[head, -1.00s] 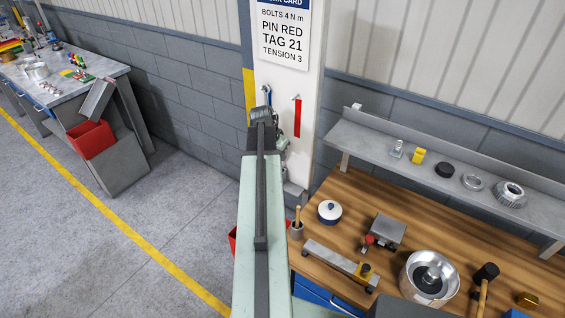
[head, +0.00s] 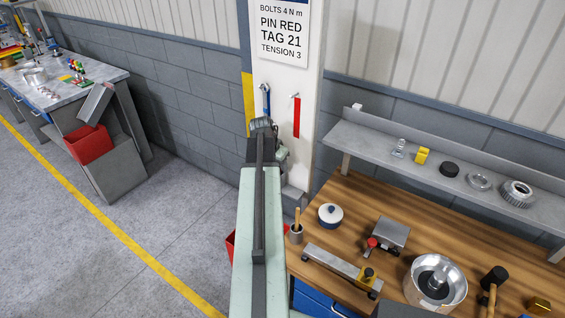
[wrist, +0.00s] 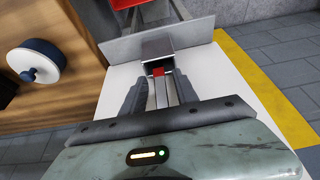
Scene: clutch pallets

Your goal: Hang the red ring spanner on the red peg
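My gripper (wrist: 159,88) shows in the wrist view with its two dark fingers on either side of a narrow grey bar. The bar has a red part, which I take to be the red ring spanner (wrist: 158,72); its ring is not clear. The red peg (head: 296,97) sticks out of the white column, above a red strip (head: 296,118), to the upper right of my arm's end. Nothing clearly hangs on it.
A blue-marked peg (head: 265,88) is left of the red one, with a blue strip below. A sign (head: 283,35) is above. The wooden bench (head: 345,190) at right holds a lidded pot (head: 330,215), a metal bowl (head: 436,280) and tools. A shelf (head: 400,155) is above it.

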